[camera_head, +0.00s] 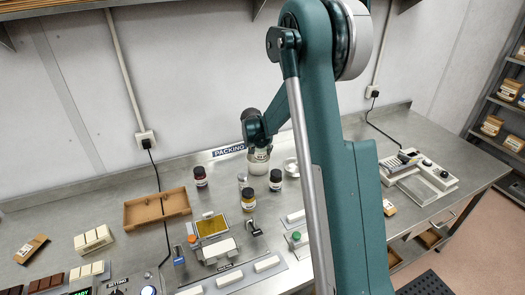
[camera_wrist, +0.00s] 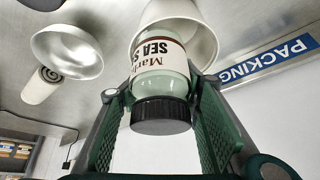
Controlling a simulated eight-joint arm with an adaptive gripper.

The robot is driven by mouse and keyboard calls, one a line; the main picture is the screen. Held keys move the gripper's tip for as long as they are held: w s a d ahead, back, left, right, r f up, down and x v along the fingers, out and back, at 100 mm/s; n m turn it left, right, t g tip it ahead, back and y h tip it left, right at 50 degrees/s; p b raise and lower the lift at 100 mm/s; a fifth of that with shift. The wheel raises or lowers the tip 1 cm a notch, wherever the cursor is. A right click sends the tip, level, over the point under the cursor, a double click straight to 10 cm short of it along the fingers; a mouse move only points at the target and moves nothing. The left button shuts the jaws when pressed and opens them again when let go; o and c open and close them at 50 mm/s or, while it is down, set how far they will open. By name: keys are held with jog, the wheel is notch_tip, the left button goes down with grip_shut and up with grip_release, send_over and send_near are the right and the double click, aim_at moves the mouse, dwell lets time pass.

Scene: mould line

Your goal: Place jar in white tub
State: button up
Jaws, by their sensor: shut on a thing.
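A jar (camera_wrist: 160,75) with a black lid, pale green glass and a white label reading "SEA S..." is between the ridged green fingers of my gripper (camera_wrist: 163,115) in the wrist view. My gripper is shut on it. The white tub (camera_wrist: 207,45) is directly beyond the jar, and the jar's base overlaps its opening; how deep it reaches is unclear. In the head view my gripper (camera_head: 260,146) is over the white tub (camera_head: 257,169) at the back of the bench, partly hiding it and the jar.
A pale bowl (camera_head: 291,167) stands right of the tub, also in the wrist view (camera_wrist: 67,55). Dark-lidded jars (camera_head: 200,177) (camera_head: 276,181) (camera_head: 248,200) stand nearby. A brown tray (camera_head: 157,220) is at left.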

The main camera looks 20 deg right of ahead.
aim_at(259, 152)
jog(key=shift+f, duration=0.15)
jog(key=o, duration=1)
jog(key=shift+r, duration=0.2)
jog(key=shift+r, duration=0.15)
jog(key=v, duration=1)
jog(key=shift+s+a+r, duration=0.1)
jog(key=shift+s+r, duration=0.05)
jog(key=shift+r, duration=0.15)
jog(key=shift+s+a+r, duration=0.2)
jog(key=shift+r, duration=0.25)
